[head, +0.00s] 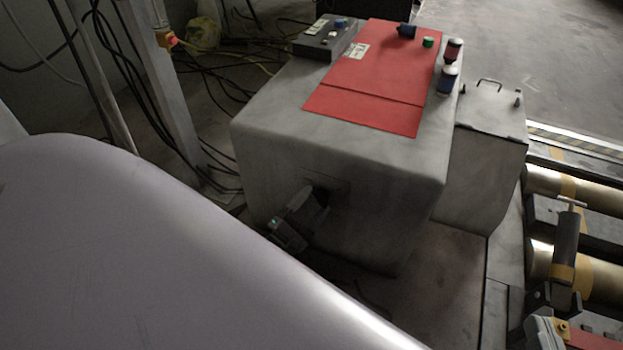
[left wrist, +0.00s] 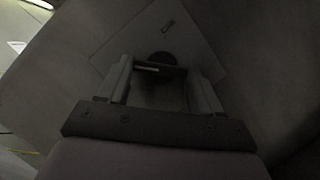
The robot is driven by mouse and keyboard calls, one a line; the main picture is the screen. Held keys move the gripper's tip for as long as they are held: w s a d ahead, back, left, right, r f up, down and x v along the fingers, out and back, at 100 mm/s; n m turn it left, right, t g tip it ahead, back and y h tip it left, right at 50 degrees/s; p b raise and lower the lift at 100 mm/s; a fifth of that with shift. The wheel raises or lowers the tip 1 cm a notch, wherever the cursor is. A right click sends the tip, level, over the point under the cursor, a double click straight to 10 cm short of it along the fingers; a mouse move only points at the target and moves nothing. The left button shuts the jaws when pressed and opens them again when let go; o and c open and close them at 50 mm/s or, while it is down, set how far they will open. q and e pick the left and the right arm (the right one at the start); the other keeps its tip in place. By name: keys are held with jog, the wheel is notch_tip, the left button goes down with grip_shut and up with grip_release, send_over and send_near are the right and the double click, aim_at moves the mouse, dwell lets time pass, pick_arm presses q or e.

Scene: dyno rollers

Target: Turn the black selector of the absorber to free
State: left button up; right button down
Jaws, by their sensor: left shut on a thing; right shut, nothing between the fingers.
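The absorber is a large grey box (head: 255,150) with a red plate on top. My left gripper (head: 318,200) is at the near side of the box, low in front of a faint square plate. In the left wrist view the plate (left wrist: 190,42) looks tilted and has a small mark near its top. My left gripper (left wrist: 163,88) has its fingers on both sides of the black selector (left wrist: 160,90), shut on it. The selector is very dark and partly hidden by the fingers, so its pointing direction is unclear. My right gripper does not show.
A large pale smooth body (head: 150,240) fills the lower left. Knobs and a black control box (head: 327,38) sit on the absorber's top. Cables (head: 215,90) lie behind at left. A smaller grey box (head: 490,130) and metal rollers (head: 590,195) stand at right.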

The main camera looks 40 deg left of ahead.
pick_arm(q)
jog(key=shift+n+y, duration=0.3)
jog(key=shift+n, duration=0.2)
jog(key=o, duration=1.1)
jog(key=shift+c, duration=0.2)
jog(key=v, duration=0.7)
jog(key=shift+p, duration=0.3)
jog(key=shift+f, duration=0.1)
